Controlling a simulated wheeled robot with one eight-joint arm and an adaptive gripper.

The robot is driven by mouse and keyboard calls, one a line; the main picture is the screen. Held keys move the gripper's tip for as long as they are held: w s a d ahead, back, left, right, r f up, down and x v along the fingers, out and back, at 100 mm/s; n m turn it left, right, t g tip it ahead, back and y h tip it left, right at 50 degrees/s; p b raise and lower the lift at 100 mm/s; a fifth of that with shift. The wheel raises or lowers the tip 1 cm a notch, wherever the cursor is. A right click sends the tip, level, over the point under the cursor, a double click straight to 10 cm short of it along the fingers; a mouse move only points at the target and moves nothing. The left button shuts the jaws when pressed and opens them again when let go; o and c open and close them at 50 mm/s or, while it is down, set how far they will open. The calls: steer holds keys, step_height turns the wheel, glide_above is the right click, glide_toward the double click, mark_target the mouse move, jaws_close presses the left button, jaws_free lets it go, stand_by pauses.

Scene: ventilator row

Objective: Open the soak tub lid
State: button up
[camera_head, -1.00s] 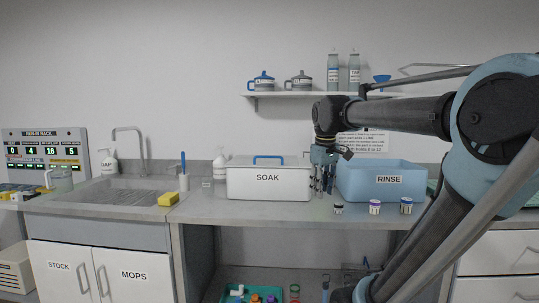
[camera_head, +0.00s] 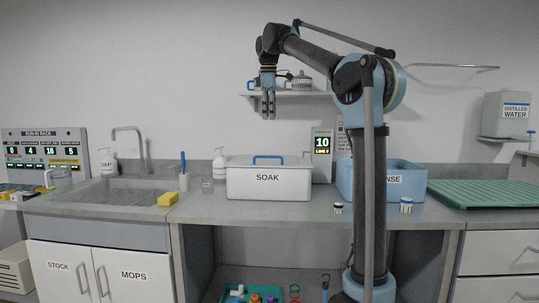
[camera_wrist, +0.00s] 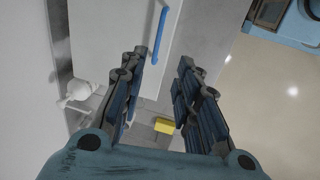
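The soak tub (camera_head: 268,188) is a white box labelled SOAK on the counter. Its lid (camera_head: 240,162) is on, with a blue bar handle (camera_head: 268,157) on top. My gripper (camera_head: 268,114) hangs fingers-down well above the lid, roughly over the handle in the head view. In the wrist view my gripper (camera_wrist: 163,95) has its fingers spread with nothing between them. The handle (camera_wrist: 160,38) shows there ahead of the fingers, on the white lid (camera_wrist: 135,25), apart from them.
A blue RINSE tub (camera_head: 410,184) stands right of the soak tub, partly behind my arm. Small jars (camera_head: 406,205) stand in front of it. A wall shelf (camera_head: 310,94) is close to my gripper. A pump bottle (camera_head: 219,163) and yellow sponge (camera_head: 168,199) are left.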

glide_toward(270, 157)
steer(key=f, duration=0.2)
steer(key=w+f, duration=0.1)
steer(key=f, duration=0.1)
steer(key=w+f, duration=0.1)
steer(key=f, duration=0.2)
steer(key=shift+a+f, duration=0.1)
steer(key=shift+a, duration=0.15)
jaws_close()
steer(key=shift+d, duration=0.1)
steer(key=shift+w, duration=0.1)
